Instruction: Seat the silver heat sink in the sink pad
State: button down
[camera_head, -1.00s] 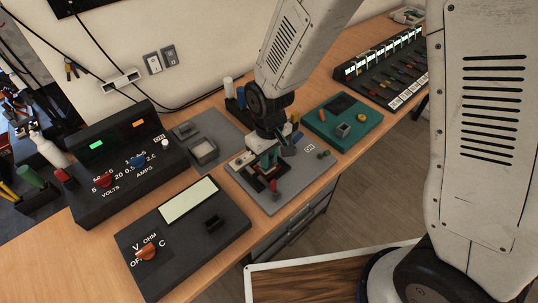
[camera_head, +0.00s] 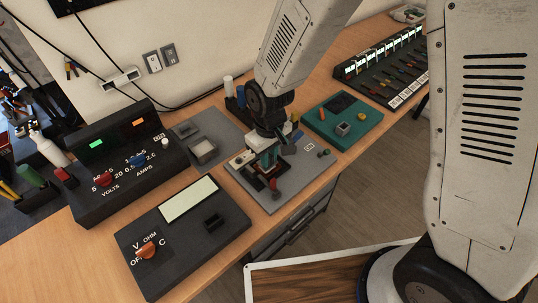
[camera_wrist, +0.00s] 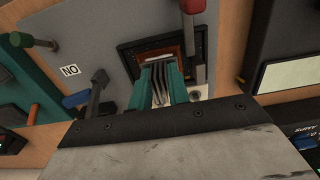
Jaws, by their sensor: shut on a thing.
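My gripper (camera_wrist: 162,78) shows in the wrist view with its two teal fingers closed on the silver heat sink (camera_wrist: 163,92), whose grey upright fins show between them. The sink pad (camera_wrist: 132,49), a dark square frame with an orange-brown inside, lies on the grey board just beyond and around the fingertips. I cannot tell whether the heat sink touches the pad or is just above it. In the head view my gripper (camera_head: 267,161) points down over the grey board (camera_head: 297,177); the heat sink is mostly hidden there.
A red-handled post (camera_wrist: 194,28) stands close beside the pad in the wrist view. A blue-capped grey post (camera_wrist: 97,88) and a teal handle (camera_wrist: 17,40) are on the other side. In the head view, a green board (camera_head: 360,122) and a meter box (camera_head: 183,235) flank the grey board.

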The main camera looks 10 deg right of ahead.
jog(key=shift+f, duration=0.5)
dwell(0.4)
jog(key=shift+r, duration=0.2)
jog(key=shift+f, duration=0.2)
dwell(1.6)
jog(key=shift+r, duration=0.2)
jog(key=shift+f, duration=0.5)
dwell(1.4)
jog(key=c, duration=1.3)
grip_release()
jog(key=shift+o, duration=0.2)
